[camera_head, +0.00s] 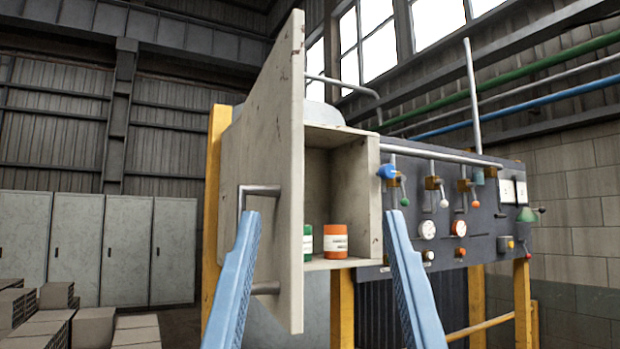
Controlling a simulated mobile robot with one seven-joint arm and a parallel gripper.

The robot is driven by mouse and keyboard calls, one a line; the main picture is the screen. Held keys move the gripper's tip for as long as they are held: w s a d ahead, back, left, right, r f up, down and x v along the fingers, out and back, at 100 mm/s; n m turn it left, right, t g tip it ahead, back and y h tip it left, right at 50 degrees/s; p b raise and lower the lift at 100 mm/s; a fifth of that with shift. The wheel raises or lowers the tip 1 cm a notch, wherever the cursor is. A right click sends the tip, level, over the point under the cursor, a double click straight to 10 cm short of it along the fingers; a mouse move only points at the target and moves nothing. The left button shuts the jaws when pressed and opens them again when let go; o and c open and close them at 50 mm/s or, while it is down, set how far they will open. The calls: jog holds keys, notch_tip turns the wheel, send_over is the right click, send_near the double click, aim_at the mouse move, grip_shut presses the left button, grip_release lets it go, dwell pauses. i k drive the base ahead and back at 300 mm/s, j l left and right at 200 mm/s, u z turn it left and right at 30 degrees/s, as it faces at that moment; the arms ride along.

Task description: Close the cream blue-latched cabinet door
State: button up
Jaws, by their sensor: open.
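The cream cabinet door (285,170) stands wide open, swung out toward me and seen at a steep angle, with scuffed paint. A grey bar handle (262,190) sticks out from its left face. The cream cabinet (357,180) is behind it, its inside partly hidden by the door. A blue latch (386,172) is on the cabinet's right edge. My gripper (320,228) is open, its two blue fingers spread in the foreground. The left finger overlaps the door's lower handle area in the picture; I cannot tell whether it touches.
An orange-red jar (335,241) and a green jar (307,243) stand inside the cabinet. A dark panel (465,212) with valves and gauges lies to the right, on yellow posts (522,300). Grey lockers (100,245) and brick stacks (92,328) are at the left.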

aim_at(271, 181)
jog(key=i+j, duration=0.25)
jog(key=j, duration=0.25)
jog(key=k+u, duration=0.1)
jog(key=u, duration=0.3)
jog(key=i+u, duration=0.1)
jog(key=u, duration=0.35)
